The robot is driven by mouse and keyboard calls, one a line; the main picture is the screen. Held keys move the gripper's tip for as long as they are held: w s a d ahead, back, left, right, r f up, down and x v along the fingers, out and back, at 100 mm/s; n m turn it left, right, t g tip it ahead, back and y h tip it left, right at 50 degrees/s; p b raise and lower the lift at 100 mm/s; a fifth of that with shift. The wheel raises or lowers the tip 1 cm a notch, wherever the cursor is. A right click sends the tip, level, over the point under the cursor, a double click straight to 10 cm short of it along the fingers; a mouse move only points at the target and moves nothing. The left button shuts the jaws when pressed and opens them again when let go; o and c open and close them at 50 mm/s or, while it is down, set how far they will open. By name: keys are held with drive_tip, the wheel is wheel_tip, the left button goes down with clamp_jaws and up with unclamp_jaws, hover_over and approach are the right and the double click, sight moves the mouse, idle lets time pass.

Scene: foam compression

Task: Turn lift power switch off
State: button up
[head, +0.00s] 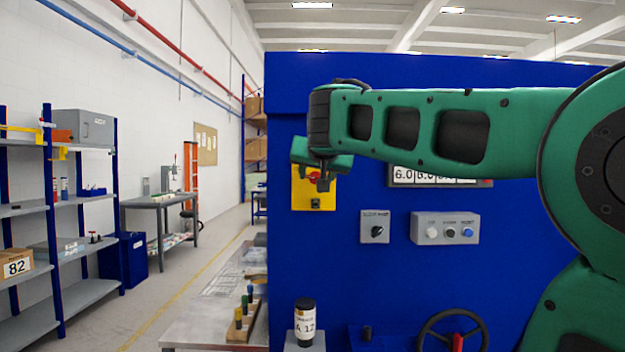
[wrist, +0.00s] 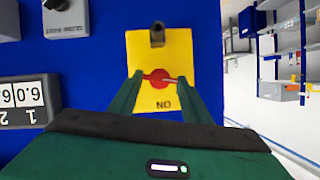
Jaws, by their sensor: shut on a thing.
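The lift power switch is a red rotary knob (wrist: 160,79) on a yellow plate (wrist: 176,46), fixed to the blue cabinet front; the plate also shows in the head view (head: 301,201). An upside-down "ON" label (wrist: 164,105) is on the plate near the knob in the wrist view. My gripper (wrist: 161,76) is shut on the knob, one finger on each side of it. In the head view my gripper (head: 322,181) is in front of the plate and hides most of the knob. A dark metal fitting (wrist: 157,34) sits on the plate beyond the knob.
Right of the plate are a small grey selector box (head: 375,227), a grey push-button box (head: 445,229) and a number display (head: 405,175), partly behind my arm. Below are a handwheel (head: 452,330) and a labelled jar (head: 305,322). Shelves (head: 60,210) stand far left.

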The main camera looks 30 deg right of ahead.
drive_tip(key=shift+w+a+n+g+h, duration=0.15)
drive_tip(key=shift+n+g+h, duration=0.25)
drive_tip(key=shift+n, duration=0.5)
drive_tip(key=shift+r, duration=0.1)
drive_tip(key=o, duration=1)
drive_tip(key=shift+o, duration=0.2)
drive_tip(key=v, duration=1)
drive_tip(key=shift+s+a, duration=0.3)
